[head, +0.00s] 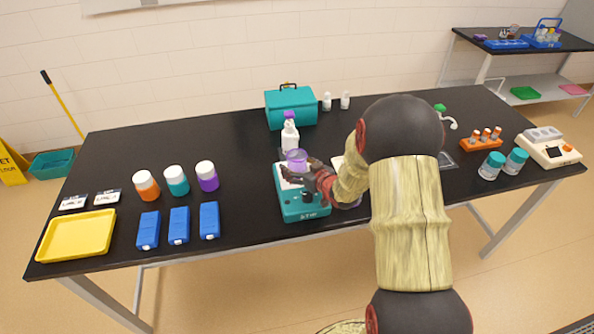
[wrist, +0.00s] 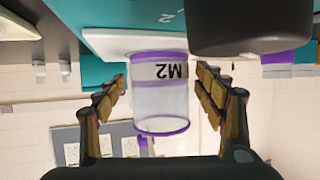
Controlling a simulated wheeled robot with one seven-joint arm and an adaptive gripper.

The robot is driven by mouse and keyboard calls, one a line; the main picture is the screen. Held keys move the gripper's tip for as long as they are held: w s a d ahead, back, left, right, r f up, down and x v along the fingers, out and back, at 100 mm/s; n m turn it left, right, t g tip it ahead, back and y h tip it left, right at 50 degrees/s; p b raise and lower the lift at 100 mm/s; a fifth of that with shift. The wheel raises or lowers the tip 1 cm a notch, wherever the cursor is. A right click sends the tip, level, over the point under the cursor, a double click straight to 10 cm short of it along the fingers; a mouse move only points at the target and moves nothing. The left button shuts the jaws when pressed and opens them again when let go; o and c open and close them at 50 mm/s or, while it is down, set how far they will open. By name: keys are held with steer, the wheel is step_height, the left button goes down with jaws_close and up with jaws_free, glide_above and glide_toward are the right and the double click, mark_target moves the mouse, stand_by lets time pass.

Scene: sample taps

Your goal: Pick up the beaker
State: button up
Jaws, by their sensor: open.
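The beaker (head: 296,157) is clear with purple rims. It stands on the white top of a teal stirrer-like device (head: 303,206) near the middle of the bench. In the wrist view, the picture is upside down and the beaker (wrist: 160,98) shows a label reading M2. My gripper (wrist: 163,80) is open, with one finger on each side of the beaker. Gaps show between the fingers and its wall. In the head view, my gripper (head: 302,174) is at the beaker and partly hides it and the device top.
A white bottle with a purple cap (head: 290,134) stands close behind the beaker. A teal toolbox (head: 291,108) is farther back. Three blue boxes (head: 179,225) and three capped jars (head: 176,181) stand to the left. The bench between jars and device is clear.

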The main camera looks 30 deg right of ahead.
steer(key=shift+w, duration=0.2)
steer(key=shift+c, duration=1.3)
steer(key=c, duration=1)
steer(key=shift+c, duration=0.4)
steer(key=shift+r, duration=0.2)
